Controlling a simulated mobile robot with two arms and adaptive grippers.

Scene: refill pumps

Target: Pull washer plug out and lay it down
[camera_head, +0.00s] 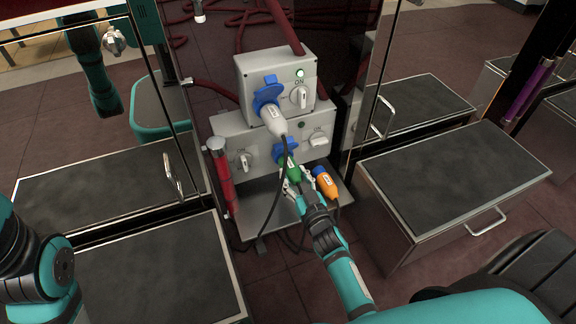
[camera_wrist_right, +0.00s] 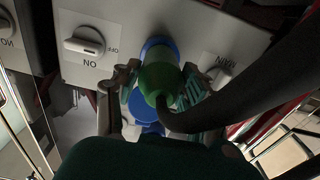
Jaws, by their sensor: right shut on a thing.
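A green plug (camera_head: 292,170) with a dark cable is at the blue socket (camera_head: 284,150) of the lower grey box. My right gripper (camera_head: 294,186) is shut on the green plug. In the right wrist view, the green plug (camera_wrist_right: 160,80) is between the fingers in front of the blue socket (camera_wrist_right: 158,47). I cannot tell how deep it sits. A white-grey plug (camera_head: 273,120) is in the blue socket of the upper box. An orange plug (camera_head: 326,183) is on the metal shelf, right of my right gripper. Which plug is the washer's is not readable. My left gripper is out of view.
The lower box (camera_head: 230,143) has knobs on both sides. A red cylinder (camera_head: 222,178) stands left of the shelf (camera_head: 258,201). Dark-topped drawers flank it, the right one (camera_head: 440,180) pulled out.

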